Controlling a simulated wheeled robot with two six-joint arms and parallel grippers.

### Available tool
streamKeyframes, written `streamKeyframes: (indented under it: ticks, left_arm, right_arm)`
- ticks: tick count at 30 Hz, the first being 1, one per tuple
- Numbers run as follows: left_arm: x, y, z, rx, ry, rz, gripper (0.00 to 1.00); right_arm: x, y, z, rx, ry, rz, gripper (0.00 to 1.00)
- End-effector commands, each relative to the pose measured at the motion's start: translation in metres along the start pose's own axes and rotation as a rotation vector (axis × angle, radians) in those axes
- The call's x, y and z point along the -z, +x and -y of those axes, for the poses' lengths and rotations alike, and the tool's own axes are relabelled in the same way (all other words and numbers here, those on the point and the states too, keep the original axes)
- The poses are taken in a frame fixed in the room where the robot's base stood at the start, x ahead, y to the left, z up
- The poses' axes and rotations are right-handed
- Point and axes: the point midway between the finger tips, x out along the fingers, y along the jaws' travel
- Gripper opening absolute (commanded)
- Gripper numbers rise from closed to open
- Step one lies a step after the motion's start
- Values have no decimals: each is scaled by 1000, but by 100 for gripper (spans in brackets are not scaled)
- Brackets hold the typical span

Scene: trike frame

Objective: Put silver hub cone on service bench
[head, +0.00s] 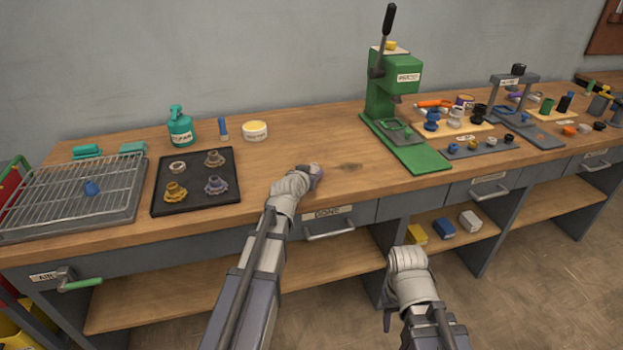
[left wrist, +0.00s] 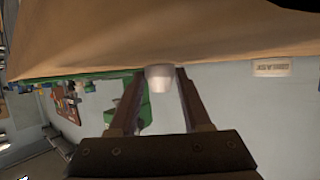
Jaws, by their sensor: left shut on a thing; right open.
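My left gripper (head: 312,174) is above or at the front middle of the wooden service bench top (head: 330,140). In the left wrist view its two fingers are shut on a small pale silver piece, which looks like the silver hub cone (left wrist: 160,77). The cone sits between the fingertips, close to the wooden surface; I cannot tell whether it touches it. In the head view the cone is mostly hidden by the gripper. My right gripper (head: 388,318) is low, in front of the bench, and open; its fingers are mostly hidden.
A black tray (head: 160,204) with several hub parts and a wire rack (head: 60,215) with a blue piece lie at left. A teal bottle (head: 180,130) and round tin (head: 255,131) stand behind. A green press (head: 408,150) stands right. Bare wood surrounds my left gripper.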

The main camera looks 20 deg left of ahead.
Motion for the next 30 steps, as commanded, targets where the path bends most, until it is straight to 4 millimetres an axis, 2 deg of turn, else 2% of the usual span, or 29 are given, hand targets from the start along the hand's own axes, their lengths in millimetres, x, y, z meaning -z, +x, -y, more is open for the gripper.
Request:
streamKeyframes:
  ticks: [10, 11, 18, 30]
  left_arm:
    - [-3, 1, 0, 0, 0, 0, 0]
    - [-2, 1, 0, 0, 0, 0, 52]
    - [-1, 0, 0, 0, 0, 0, 78]
    - [3, -1, 0, 0, 0, 0, 78]
  right_arm:
    - [0, 4, 0, 0, 0, 0, 50]
    - [0, 2, 0, 0, 0, 0, 50]
    - [0, 1, 0, 0, 0, 0, 50]
    - [0, -4, 0, 0, 0, 0, 50]
